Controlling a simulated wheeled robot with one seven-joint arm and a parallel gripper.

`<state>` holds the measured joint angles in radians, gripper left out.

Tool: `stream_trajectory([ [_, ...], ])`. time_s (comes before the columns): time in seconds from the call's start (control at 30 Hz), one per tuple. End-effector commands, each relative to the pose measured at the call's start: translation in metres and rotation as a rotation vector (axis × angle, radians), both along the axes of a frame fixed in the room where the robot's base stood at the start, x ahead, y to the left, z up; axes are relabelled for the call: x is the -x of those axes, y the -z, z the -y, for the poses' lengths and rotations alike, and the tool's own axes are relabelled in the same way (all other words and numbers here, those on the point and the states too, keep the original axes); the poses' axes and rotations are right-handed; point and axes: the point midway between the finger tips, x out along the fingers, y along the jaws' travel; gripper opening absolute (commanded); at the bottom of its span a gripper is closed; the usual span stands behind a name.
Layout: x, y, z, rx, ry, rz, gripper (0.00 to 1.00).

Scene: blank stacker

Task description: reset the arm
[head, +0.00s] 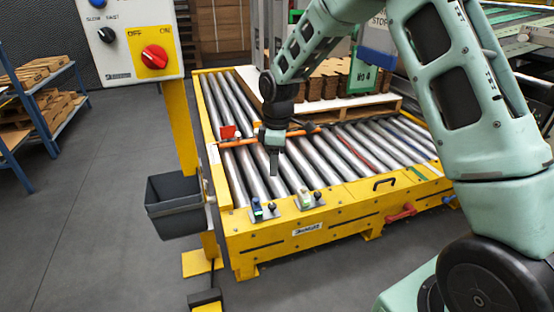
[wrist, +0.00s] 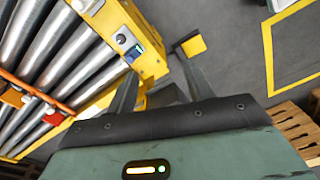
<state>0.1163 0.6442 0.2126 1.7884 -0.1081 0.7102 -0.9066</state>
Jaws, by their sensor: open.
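My arm reaches in from the right of the head view and bends down over the yellow-framed roller conveyor (head: 330,226). My gripper (head: 274,172) points downward above the rollers, near the orange bar (head: 310,133) that crosses them. In the wrist view my gripper (wrist: 160,84) has its two fingers apart with nothing held between them. The gap below them shows the conveyor's yellow frame edge and the grey floor. How high the fingertips are above the rollers is hard to tell.
A pallet (head: 385,107) with brown stacks and a green "No 4" sign (head: 363,77) stands on the rollers behind my gripper. A control box (head: 130,40) on a yellow post and a grey bin (head: 175,205) stand left. The floor at front left is clear.

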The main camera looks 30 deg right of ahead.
Motion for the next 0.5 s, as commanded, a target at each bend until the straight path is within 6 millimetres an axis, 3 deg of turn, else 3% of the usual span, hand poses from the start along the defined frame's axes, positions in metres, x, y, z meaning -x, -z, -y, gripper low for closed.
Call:
stream_trajectory([
  [0.37,0.001,-0.001,-0.002,0.000,0.000,0.000,0.52],
  [0.5,0.021,-0.017,-0.030,-0.009,0.017,0.000,0.52],
])
